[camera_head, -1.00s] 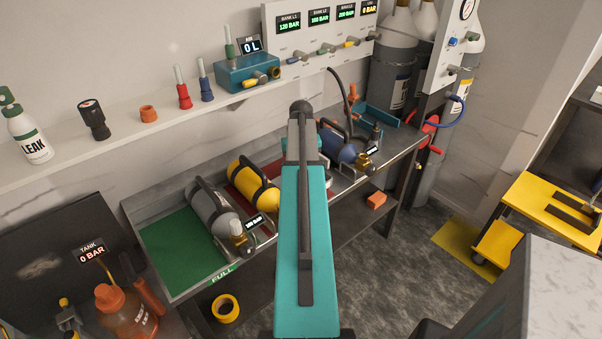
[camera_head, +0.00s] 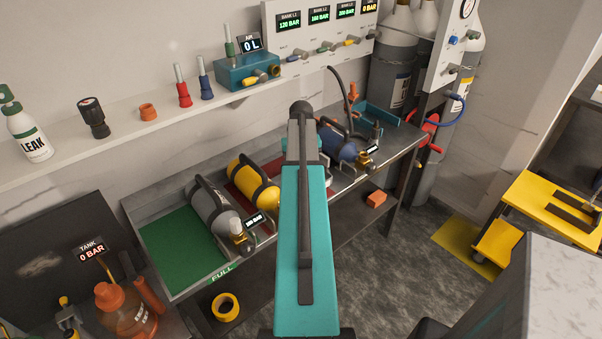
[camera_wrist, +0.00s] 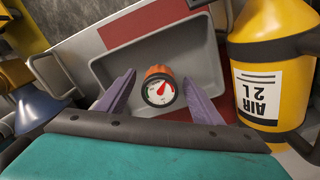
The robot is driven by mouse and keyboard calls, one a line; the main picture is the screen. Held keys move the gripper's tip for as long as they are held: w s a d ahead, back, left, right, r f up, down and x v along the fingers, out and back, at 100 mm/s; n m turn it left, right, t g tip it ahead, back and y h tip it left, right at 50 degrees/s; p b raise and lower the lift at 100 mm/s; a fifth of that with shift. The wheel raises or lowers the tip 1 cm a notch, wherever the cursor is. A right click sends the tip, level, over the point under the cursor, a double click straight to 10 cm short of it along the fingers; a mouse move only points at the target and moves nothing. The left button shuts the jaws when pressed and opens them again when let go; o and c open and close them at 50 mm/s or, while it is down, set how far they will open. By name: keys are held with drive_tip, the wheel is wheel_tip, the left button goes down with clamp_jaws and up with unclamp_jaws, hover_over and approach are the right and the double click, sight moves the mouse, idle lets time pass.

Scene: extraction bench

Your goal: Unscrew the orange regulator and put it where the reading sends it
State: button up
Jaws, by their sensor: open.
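The orange regulator (camera_wrist: 158,88) shows in the wrist view with its round white dial facing the camera. It sits in or over a grey tray (camera_wrist: 205,62); whether it is screwed to anything there is hidden. The dial has a red needle, but its numbers are too small to read. My gripper (camera_wrist: 158,77) is open, with one purple finger on each side of the regulator and gaps between. In the head view my arm covers the gripper and the regulator.
A shelf (camera_head: 130,135) runs along the wall.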

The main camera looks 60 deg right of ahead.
wheel_tip(320, 180, up, 14)
drive_tip(key=b, duration=0.3)
idle(0.8)
drive_tip(key=shift+f, duration=0.1)
idle(0.8)
